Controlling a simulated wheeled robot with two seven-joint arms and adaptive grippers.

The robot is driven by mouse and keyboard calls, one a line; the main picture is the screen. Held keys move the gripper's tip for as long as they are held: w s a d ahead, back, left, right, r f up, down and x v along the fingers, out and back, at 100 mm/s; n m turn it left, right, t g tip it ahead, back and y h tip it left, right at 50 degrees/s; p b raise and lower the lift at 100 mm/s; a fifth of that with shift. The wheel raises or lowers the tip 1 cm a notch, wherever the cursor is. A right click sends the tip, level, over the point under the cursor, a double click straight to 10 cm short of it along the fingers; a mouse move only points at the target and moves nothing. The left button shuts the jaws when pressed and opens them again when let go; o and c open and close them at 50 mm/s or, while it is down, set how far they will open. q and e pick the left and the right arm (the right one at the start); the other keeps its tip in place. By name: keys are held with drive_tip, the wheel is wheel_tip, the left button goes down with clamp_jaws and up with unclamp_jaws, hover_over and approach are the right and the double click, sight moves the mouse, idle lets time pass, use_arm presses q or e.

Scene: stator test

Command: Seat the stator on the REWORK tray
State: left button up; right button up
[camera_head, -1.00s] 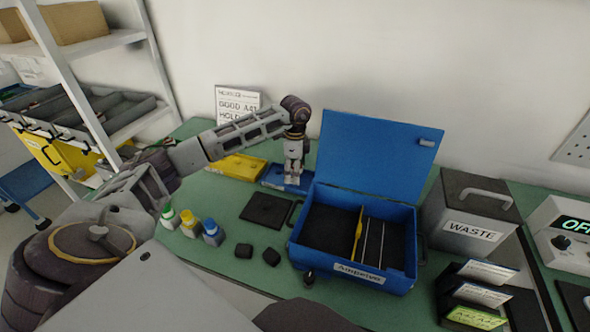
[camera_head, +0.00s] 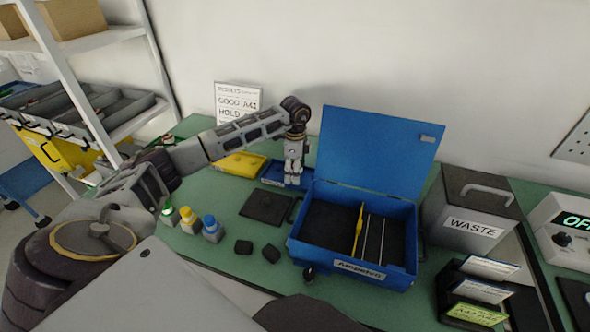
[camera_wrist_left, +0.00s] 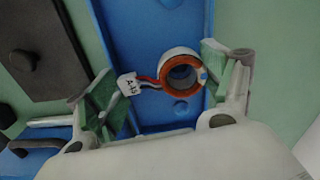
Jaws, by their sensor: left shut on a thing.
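The stator (camera_wrist_left: 181,72) is a white ring with an orange winding, wires and a white tag (camera_wrist_left: 127,86) in the left wrist view. My left gripper (camera_wrist_left: 165,88) is shut on it, with green-padded fingers on both sides. A blue tray (camera_wrist_left: 150,30) lies beneath the stator; I cannot tell whether they touch. In the head view my left gripper (camera_head: 292,179) is over the small blue tray (camera_head: 272,183), beside a yellow tray (camera_head: 238,164). The stator is too small to make out there. The tray labels are unreadable. My right gripper is out of view.
An open blue case (camera_head: 375,272) stands just right of the blue tray, its lid raised. A dark flat plate (camera_head: 266,207) lies in front of the tray.

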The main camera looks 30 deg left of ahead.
use_arm(q)
drive_tip(key=shift+f, duration=0.25)
idle(0.6)
drive_tip(key=o, duration=0.9)
drive_tip(key=shift+r+p, duration=1.9)
drive_tip(key=shift+r, duration=0.55)
drive_tip(key=shift+r, duration=0.1)
drive_tip(key=shift+o, duration=0.7)
